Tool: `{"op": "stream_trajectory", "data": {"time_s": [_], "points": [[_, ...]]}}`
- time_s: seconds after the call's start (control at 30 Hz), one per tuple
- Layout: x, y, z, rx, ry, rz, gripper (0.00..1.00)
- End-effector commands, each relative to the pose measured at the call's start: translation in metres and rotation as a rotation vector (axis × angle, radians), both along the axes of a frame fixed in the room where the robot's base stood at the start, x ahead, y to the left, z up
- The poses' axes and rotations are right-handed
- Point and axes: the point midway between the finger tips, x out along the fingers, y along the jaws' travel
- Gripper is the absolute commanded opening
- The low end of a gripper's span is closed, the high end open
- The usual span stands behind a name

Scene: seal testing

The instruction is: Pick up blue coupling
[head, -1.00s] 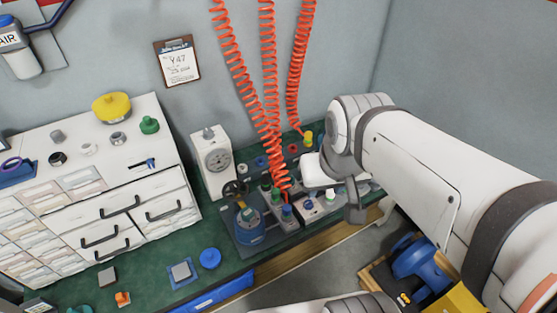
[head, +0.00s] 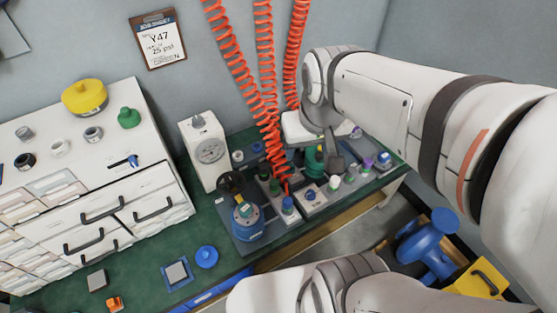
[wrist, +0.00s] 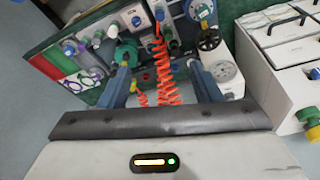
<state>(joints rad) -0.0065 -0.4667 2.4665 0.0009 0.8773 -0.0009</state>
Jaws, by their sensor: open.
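Several small blue-topped fittings stand on the bench, and I cannot tell for certain which is the blue coupling. The most distinct blue coupling (head: 287,204) stands upright on a grey block, below the lower end of a red coiled hose. Another blue-topped piece (head: 309,197) sits just right of it on a light block. My gripper (head: 330,150) is up and right of both, over the back of the fittings, around a green fitting in the picture. The wrist view shows its two fingers (wrist: 162,78) spread apart with hoses visible between them and nothing held.
Red coiled hoses (head: 266,90) hang close to my gripper's left. A white gauge box (head: 207,151) and a blue valve (head: 246,222) with a dark handwheel stand left. White drawers (head: 130,205) are farther left. Fittings crowd the bench's right part; the front left has bare green surface.

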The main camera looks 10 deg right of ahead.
Motion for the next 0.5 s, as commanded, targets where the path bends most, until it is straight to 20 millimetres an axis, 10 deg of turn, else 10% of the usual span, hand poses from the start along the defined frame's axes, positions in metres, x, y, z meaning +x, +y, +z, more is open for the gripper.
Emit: {"op": "stream_trajectory", "data": {"time_s": [0.03,0.5], "points": [[0.012,0.001,-0.039,0.002,0.028,0.000,0.58],[0.116,-0.002,-0.284,0.023,0.222,-0.041,0.58]]}}
